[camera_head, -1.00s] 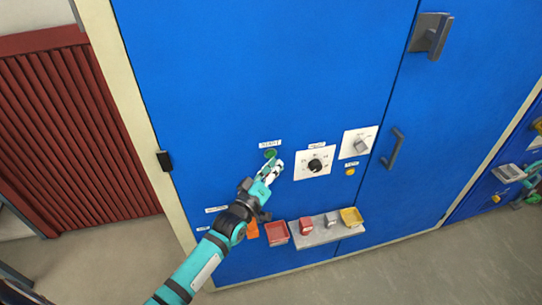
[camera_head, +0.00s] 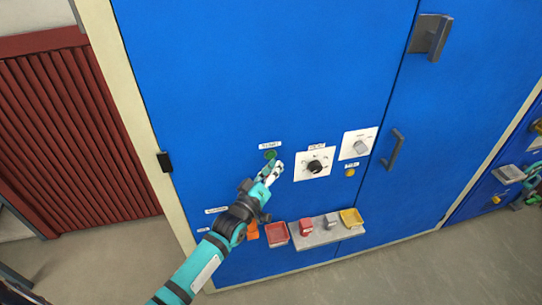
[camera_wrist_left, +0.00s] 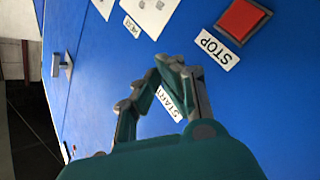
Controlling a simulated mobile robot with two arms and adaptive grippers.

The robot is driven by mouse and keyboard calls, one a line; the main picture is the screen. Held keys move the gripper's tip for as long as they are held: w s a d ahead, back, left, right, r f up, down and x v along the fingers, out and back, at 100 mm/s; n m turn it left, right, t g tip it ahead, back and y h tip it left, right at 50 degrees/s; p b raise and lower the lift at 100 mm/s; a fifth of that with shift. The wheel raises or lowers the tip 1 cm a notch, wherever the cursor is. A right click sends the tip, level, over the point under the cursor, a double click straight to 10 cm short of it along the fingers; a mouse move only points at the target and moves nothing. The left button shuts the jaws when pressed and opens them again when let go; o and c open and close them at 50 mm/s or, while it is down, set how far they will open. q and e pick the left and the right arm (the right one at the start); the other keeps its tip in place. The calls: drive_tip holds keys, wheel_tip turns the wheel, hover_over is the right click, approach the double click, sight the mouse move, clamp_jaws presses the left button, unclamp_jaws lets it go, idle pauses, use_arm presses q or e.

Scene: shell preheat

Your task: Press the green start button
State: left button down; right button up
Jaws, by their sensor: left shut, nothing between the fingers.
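The green start button (camera_head: 270,154) sits on the blue cabinet front, just under a small white label. My left gripper (camera_head: 277,167) is at the cabinet front, just below and right of the button. It is shut and empty. From the head I cannot tell whether the fingers touch the panel. In the left wrist view the closed fingers (camera_wrist_left: 172,65) are in front of the START label (camera_wrist_left: 170,103). The green button is not visible there, perhaps hidden by the fingers. My right gripper is not in view.
A black dial (camera_head: 315,166) and a grey switch (camera_head: 361,146) are right of the button, with a yellow button (camera_head: 350,172) below. A shelf (camera_head: 318,237) with small bins is lower. The wrist view shows a red button (camera_wrist_left: 243,20) beside a STOP label (camera_wrist_left: 217,50).

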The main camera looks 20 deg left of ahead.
use_arm(q)
drive_tip(key=shift+w, duration=0.15)
drive_tip(key=shift+w+a, duration=0.25)
drive_tip(key=shift+w+a+b, duration=0.25)
drive_tip(key=shift+w+b, duration=0.05)
drive_tip(key=shift+w, duration=0.05)
idle(0.9)
drive_tip(key=shift+s+d, duration=0.1)
drive_tip(key=shift+s+d+p, duration=0.4)
drive_tip(key=shift+s+p, duration=0.15)
drive_tip(key=shift+s, duration=0.1)
drive_tip(key=s+d+p, duration=0.1)
drive_tip(key=s, duration=0.1)
drive_tip(key=s+d+p, duration=0.1)
drive_tip(key=s, duration=0.1)
drive_tip(key=shift+d, duration=0.4)
